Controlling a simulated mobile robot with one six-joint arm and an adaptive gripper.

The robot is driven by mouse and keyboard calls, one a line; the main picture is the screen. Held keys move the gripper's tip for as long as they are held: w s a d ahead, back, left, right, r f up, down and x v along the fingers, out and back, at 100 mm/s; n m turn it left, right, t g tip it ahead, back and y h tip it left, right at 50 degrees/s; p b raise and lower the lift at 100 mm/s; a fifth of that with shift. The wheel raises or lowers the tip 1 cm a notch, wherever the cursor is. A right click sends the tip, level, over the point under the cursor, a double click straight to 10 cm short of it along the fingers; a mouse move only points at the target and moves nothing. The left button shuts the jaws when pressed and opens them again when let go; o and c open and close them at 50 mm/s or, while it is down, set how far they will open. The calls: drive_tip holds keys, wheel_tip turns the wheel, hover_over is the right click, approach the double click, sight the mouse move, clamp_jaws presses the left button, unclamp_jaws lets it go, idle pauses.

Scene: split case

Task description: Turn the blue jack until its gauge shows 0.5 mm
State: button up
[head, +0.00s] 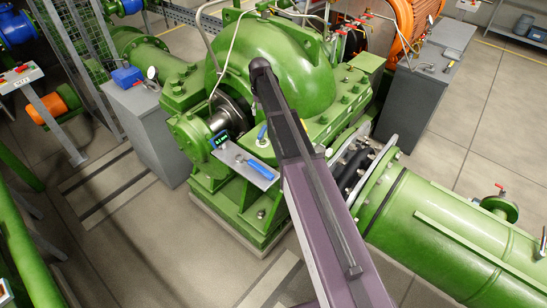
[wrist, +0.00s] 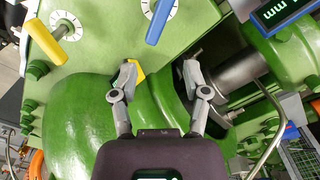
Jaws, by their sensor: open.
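The blue jack's handle (wrist: 160,20) is at the top of the wrist view, in front of a white marked dial (wrist: 176,8) on a green surface. Its upper end is cut off by the frame. My gripper (wrist: 160,70) is open with nothing between its fingertips. The fingertips are below the blue handle in the picture and apart from it. A gauge display (wrist: 285,10) is at the top right, with green "mm" lettering; its number is not readable. In the head view a small display (head: 219,139) shows, too small to read. My gripper is not discernible there.
A yellow handle (wrist: 47,42) with its own white dial is at the upper left of the wrist view. A yellow piece shows by the left fingertip. A grey shaft (wrist: 232,74) lies to the right. In the head view a blue-handled item (head: 261,168) is on a grey plate.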

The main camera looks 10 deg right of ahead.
drive_tip(key=shift+r+p, duration=2.25)
drive_tip(key=shift+r, duration=0.3)
drive_tip(key=s+f+n+b, duration=0.1)
drive_tip(key=s+f+b, duration=0.3)
drive_tip(key=s, duration=0.3)
drive_tip(key=s+f+n+b, duration=0.1)
drive_tip(key=s+f+b, duration=0.2)
drive_tip(key=s, duration=0.4)
drive_tip(key=s+f+n+b, duration=0.2)
drive_tip(key=s+f+b, duration=0.2)
drive_tip(key=s, duration=0.3)
drive_tip(key=shift+a+f+b, duration=0.1)
drive_tip(key=shift+f+b, duration=0.2)
drive_tip(key=s+f+m+b, duration=0.2)
drive_tip(key=s+f+b, duration=0.3)
drive_tip(key=s, duration=0.4)
drive_tip(key=shift+s+f, duration=0.25)
drive_tip(key=shift+f, duration=0.05)
drive_tip(key=shift+a, duration=0.15)
